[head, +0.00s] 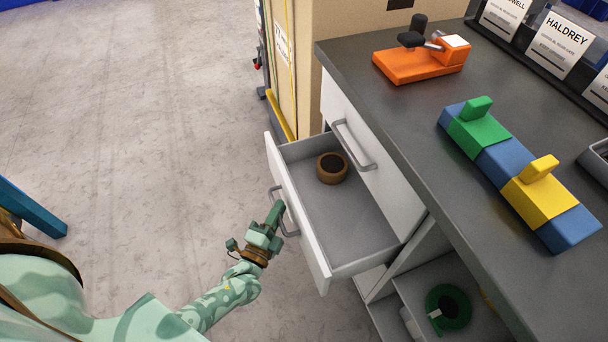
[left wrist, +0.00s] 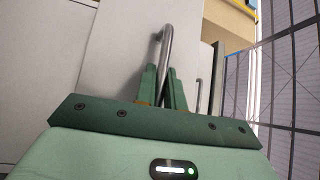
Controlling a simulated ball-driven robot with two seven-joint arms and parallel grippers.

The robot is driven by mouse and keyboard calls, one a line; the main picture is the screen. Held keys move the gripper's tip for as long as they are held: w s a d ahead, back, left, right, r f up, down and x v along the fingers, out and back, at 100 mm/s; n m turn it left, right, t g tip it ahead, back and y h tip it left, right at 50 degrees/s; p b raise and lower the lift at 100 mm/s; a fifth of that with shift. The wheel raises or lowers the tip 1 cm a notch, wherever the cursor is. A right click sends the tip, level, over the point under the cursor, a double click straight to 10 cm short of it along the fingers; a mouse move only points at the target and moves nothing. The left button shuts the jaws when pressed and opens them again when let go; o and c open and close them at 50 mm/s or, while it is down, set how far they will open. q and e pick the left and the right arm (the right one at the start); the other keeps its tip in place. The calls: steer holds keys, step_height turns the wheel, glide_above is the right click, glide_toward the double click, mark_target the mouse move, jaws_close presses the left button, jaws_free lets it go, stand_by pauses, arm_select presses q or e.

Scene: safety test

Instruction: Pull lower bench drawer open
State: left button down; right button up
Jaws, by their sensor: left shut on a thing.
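The lower bench drawer (head: 345,222) stands well out from the bench, its grey inside showing in the head view. A brown round pot-like thing (head: 332,168) sits in it near its left wall. A grey bar handle (head: 291,233) is on the drawer's white front. My left gripper (head: 277,212) is at this handle, shut on it. In the left wrist view, the green fingers of the left gripper (left wrist: 164,82) close around the handle bar (left wrist: 166,46). My right gripper is not in view.
The upper drawer, with its handle (head: 353,146), is shut above. On the dark benchtop (head: 405,130) are an orange fixture (head: 415,68) and a blue bar (head: 505,162) with green and yellow blocks. A green roll (head: 448,307) lies below. The floor (head: 140,110) at left is mostly clear.

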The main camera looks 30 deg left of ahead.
arm_select(q)
steer(key=s+a, duration=1.3)
steer(key=s, duration=0.4)
steer(key=shift+a, duration=0.15)
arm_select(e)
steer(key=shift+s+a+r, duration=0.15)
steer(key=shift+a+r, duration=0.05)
arm_select(q)
steer(key=shift+s+f, duration=0.1)
steer(key=c, duration=1.8)
jaws_free()
steer(key=shift+o, duration=0.2)
